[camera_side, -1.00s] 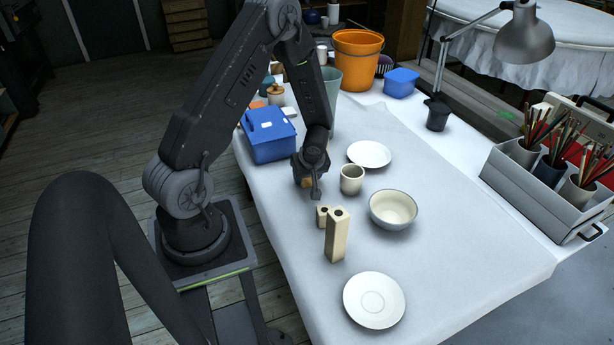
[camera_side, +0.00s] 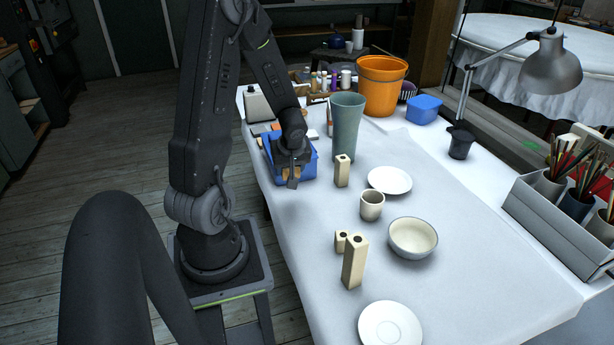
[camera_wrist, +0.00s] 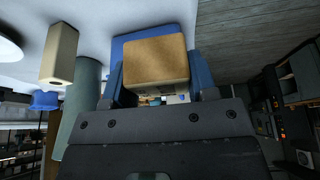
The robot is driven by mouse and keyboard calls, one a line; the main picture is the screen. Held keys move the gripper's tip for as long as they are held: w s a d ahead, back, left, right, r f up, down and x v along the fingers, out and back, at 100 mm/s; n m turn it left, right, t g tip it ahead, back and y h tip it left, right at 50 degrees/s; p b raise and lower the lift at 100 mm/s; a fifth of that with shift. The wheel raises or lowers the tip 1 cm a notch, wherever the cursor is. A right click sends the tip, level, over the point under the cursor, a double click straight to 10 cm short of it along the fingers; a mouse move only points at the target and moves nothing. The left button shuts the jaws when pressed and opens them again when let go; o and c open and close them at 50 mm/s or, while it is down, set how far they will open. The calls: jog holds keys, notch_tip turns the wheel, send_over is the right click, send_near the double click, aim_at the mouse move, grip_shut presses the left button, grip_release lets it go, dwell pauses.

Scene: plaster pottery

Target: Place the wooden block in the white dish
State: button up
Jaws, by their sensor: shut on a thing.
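The wooden block (camera_wrist: 156,60) is tan and held between the two fingers of my gripper (camera_side: 291,174); it fills the middle of the wrist view. In the side view, only a small tan part shows by the fingers. My gripper is shut on it, in front of or over the blue box; the exact height is hard to tell. Two flat white dishes lie on the table: one at the middle right (camera_side: 390,181) and one at the front (camera_side: 390,326). A deeper whitish bowl (camera_side: 413,238) stands between them. All three look empty and are apart from my gripper.
The blue box (camera_side: 309,165) is close to my gripper. A tall grey-green vase (camera_side: 347,125), a cream post (camera_side: 342,171), a small cup (camera_side: 371,205) and two cream posts with holes (camera_side: 354,262) stand nearby.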

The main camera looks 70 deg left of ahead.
jog(key=shift+s+a+r, duration=0.25)
jog(key=shift+s+r, duration=0.1)
jog(key=shift+s, duration=0.15)
jog(key=shift+w+a, duration=0.15)
jog(key=shift+n, duration=0.4)
jog(key=w+a+r, duration=0.1)
jog(key=w, duration=0.5)
jog(key=w+a+r, duration=0.1)
jog(key=w, duration=0.5)
jog(key=w+a+r, duration=0.1)
jog(key=w, duration=0.6)
jog(key=shift+w+a, duration=0.1)
jog(key=shift+a, duration=0.05)
send_near(377, 182)
jog(key=shift+a+r, duration=0.25)
jog(key=shift+a, duration=0.45)
jog(key=shift+w+d+f, duration=0.15)
jog(key=shift+f, duration=2)
